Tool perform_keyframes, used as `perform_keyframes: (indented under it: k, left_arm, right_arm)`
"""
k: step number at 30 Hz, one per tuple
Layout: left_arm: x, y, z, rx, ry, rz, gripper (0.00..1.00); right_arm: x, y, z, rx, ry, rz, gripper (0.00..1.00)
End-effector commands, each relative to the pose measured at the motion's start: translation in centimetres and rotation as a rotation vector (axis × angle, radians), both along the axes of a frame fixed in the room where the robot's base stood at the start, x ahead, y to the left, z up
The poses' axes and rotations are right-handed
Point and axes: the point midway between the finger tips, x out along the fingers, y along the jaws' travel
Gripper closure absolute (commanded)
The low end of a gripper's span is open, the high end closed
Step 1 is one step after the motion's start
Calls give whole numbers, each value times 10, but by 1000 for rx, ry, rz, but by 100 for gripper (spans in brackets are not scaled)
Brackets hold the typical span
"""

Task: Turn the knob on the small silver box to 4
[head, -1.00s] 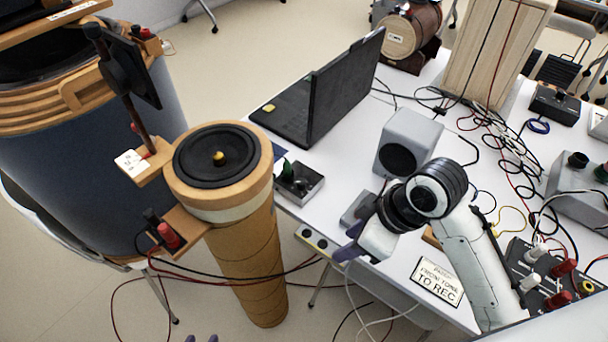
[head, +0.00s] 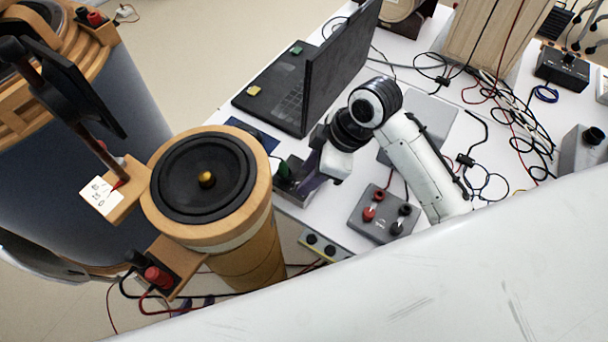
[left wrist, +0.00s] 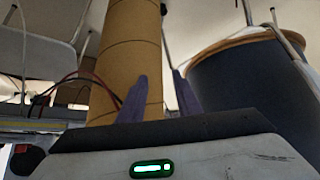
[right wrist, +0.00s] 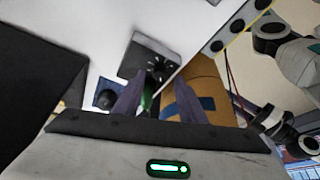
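The small silver box (right wrist: 142,56) lies on the white table near its edge. In the right wrist view its dial face with radiating marks shows. Its dark green knob (right wrist: 148,97) appears between my right gripper's fingers (right wrist: 158,82), which are apart; I cannot tell whether they touch it. In the head view my right gripper (head: 300,182) is at the box and covers much of it; the green knob (head: 283,171) shows at its left. The pointer's number is not readable. My left gripper (left wrist: 160,80) is open and empty, low beside the cardboard tube (left wrist: 125,50).
A round speaker (head: 180,190) tops the tube left of the box. An open laptop (head: 285,95) stands behind the box. A grey terminal box (head: 367,225) lies to the right, with cables (head: 500,110) beyond. A large pale surface, probably mine, covers the lower right.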

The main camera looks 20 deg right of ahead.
Motion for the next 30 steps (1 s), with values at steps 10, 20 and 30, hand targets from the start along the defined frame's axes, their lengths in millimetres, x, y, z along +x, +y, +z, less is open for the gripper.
perform_keyframes:
  k: [10,20,30]
  left_arm:
    - [11,-1,8,-1,-23,0,69]
    - [14,-1,10,-3,-31,0,69]
    - [9,0,8,-1,-21,0,69]
  right_arm:
    - [5,9,-25,0,-1,0,63]
    - [5,9,-25,0,-1,0,85]
    - [5,9,-24,0,-1,-16,100]
